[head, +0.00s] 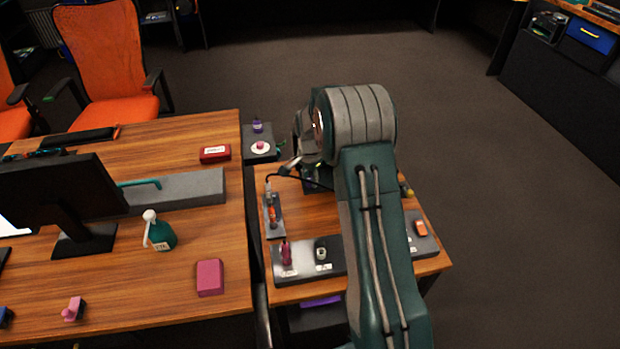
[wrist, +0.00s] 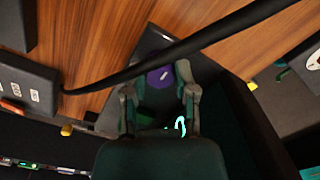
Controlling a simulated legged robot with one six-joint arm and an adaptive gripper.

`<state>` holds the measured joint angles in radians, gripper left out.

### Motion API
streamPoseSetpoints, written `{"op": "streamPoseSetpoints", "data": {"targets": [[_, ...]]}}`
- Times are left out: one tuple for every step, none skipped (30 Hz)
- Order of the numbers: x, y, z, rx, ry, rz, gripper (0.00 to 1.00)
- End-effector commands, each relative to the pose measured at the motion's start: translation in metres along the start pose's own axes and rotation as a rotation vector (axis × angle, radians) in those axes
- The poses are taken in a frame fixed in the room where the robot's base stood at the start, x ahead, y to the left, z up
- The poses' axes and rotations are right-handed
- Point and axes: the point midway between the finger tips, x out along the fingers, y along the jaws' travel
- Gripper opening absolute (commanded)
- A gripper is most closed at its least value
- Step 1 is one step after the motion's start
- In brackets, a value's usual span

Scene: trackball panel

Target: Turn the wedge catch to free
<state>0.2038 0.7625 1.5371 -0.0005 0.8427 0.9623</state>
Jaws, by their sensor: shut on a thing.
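My gripper (wrist: 157,80) points at a dark panel block (wrist: 152,42) in the wrist view. Its two fingers are closed in on either side of a round purple piece with a small pale mark, which appears to be the wedge catch (wrist: 161,77). The lower part of the catch is hidden by my gripper, so its exact angle is hard to tell. In the head view my arm covers most of this spot; only part of the dark block (head: 311,183) shows under my wrist, on the small wooden table (head: 308,210).
A black cable (wrist: 190,44) runs across the wrist view close to my fingers. A grey strip with small fittings (head: 335,262) lies along the table's front. A grey stand (head: 262,146) and a large desk (head: 185,270) are at left. Open floor lies to the right.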

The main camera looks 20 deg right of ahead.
Motion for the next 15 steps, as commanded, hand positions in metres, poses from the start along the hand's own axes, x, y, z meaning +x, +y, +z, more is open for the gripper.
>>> {"op": "streamPoseSetpoints", "data": {"targets": [[0.0009,-0.001,0.0002,-0.01,0.001,-0.002,0.0],[0.0009,-0.001,0.0002,-0.019,0.001,-0.002,0.0],[0.001,-0.001,0.0002,-0.034,0.001,-0.002,0.0],[0.001,-0.001,0.0002,-0.046,0.001,-0.002,0.0],[0.001,-0.001,0.0002,-0.061,0.001,-0.003,0.0],[0.0011,-0.0009,0.0003,-0.082,0.001,-0.003,0.0],[0.0011,-0.0009,0.0003,-0.102,0.001,-0.003,0.0],[0.0011,-0.0009,0.0003,-0.121,0.001,-0.003,0.0],[0.0012,-0.0008,0.0003,-0.15,0.001,-0.003,0.0],[0.0011,-0.0008,0.0003,-0.174,0.001,-0.003,0.0],[0.0012,-0.0008,0.0003,-0.199,0.001,-0.003,0.0],[0.0012,-0.0007,0.0003,-0.234,0.001,-0.003,0.0],[0.0012,-0.0007,0.0003,-0.261,0.001,-0.003,0.0],[0.0012,-0.0006,0.0003,-0.288,0.001,-0.003,0.0],[0.0012,-0.0006,0.0003,-0.326,0.001,-0.003,0.0]]}}
